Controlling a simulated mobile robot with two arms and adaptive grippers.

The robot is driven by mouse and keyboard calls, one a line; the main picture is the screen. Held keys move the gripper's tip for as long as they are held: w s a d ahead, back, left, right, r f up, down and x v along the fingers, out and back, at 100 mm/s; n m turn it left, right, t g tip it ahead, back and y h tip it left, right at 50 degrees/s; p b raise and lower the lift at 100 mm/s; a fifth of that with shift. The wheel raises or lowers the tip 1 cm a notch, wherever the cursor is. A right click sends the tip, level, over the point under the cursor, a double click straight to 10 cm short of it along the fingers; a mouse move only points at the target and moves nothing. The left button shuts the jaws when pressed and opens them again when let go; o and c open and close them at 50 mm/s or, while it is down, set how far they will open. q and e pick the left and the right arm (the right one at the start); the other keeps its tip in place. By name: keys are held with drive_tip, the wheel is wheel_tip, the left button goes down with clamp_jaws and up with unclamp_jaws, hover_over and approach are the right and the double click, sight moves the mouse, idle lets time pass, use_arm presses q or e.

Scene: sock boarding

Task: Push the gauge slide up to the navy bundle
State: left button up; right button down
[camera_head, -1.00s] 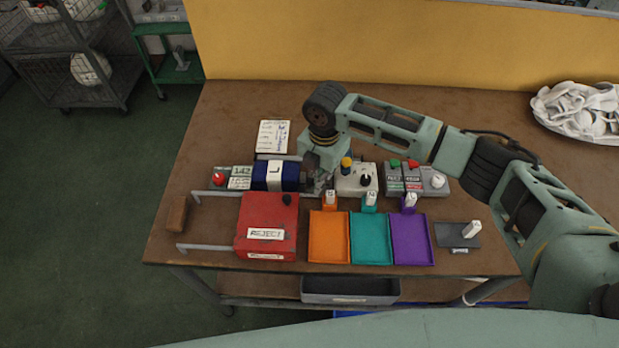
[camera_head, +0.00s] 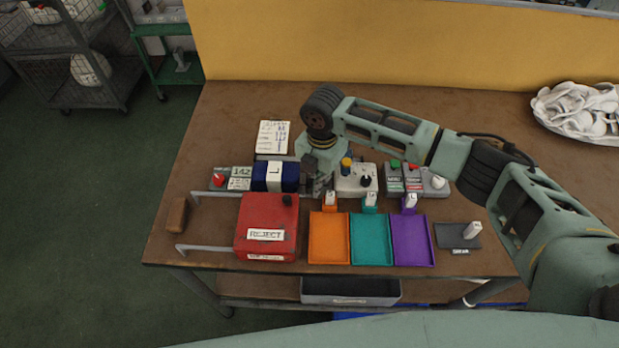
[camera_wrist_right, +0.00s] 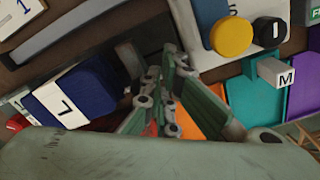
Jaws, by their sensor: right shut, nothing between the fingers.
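The navy bundle (camera_head: 289,177), with a white band marked L, lies on the gauge at the left of the bench. It also shows at the left of the wrist view (camera_wrist_right: 88,88). My right gripper (camera_head: 318,189) points down just right of the bundle's right end. In the wrist view its fingers (camera_wrist_right: 163,85) are together with nothing held, apart from the bundle. I cannot pick out the gauge slide clearly; the gripper covers the area right of the bundle. A grey display reading 142 (camera_head: 241,172) stands at the bundle's left. My left gripper is not in view.
A red REJECT box (camera_head: 266,215) is in front of the bundle. Orange (camera_head: 328,238), teal (camera_head: 371,240) and purple (camera_head: 412,240) trays lie to its right. A control box with a yellow knob (camera_head: 346,164) stands close right of the gripper. A white card (camera_head: 272,137) lies behind.

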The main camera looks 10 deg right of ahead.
drive_tip(key=shift+w+a, duration=0.25)
drive_tip(key=shift+a, duration=1)
drive_tip(key=shift+w+a+p, duration=0.1)
drive_tip(key=shift+a+p, duration=0.35)
drive_tip(key=shift+a, duration=0.1)
idle(1.4)
drive_tip(key=shift+w+a+p, duration=0.1)
drive_tip(key=shift+a+p, duration=0.35)
drive_tip(key=shift+a, duration=0.2)
idle(1.9)
drive_tip(key=shift+d, duration=0.15)
drive_tip(key=shift+d+p, duration=0.5)
wheel_tip(320, 180, up, 7)
drive_tip(key=p, duration=0.6)
drive_tip(key=shift+p, duration=0.3)
idle(0.4)
